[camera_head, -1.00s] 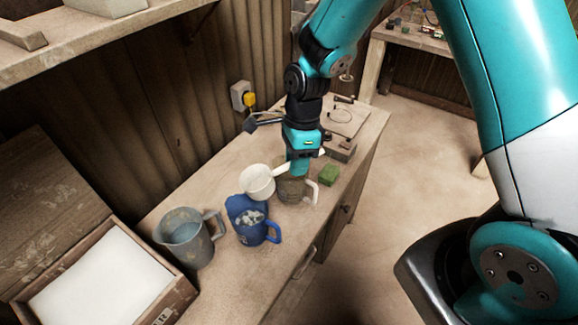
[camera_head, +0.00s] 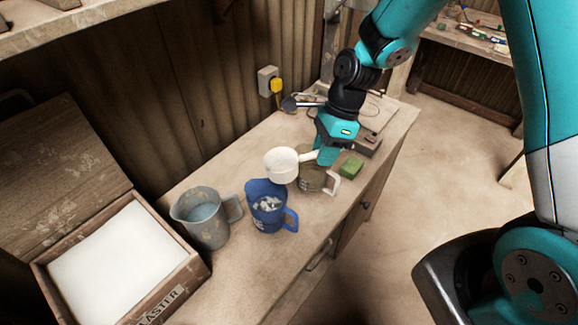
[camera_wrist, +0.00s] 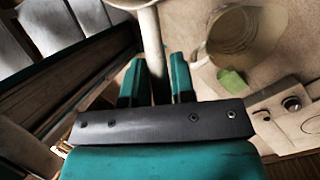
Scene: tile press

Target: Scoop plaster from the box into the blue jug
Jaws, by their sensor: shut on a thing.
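My gripper (camera_head: 322,156) is shut on the handle of a white scoop (camera_head: 282,167). The wrist view shows the handle between the two fingers (camera_wrist: 156,64); the scoop's cup (camera_wrist: 135,3) is mostly cut off at the top edge. In the head view the scoop appears roughly level above and behind the blue jug (camera_head: 268,218). I cannot tell whether the scoop holds any plaster. The open wooden plaster box (camera_head: 172,292) at lower left is filled with smooth white plaster (camera_head: 115,262).
A grey jug (camera_head: 207,230) stands left of the blue one. A beige jug (camera_head: 313,181) stands right, partly behind the scoop, with a green block (camera_head: 350,167) beyond it. A wall socket (camera_head: 268,80) with a yellow plug is behind. The bench front is clear.

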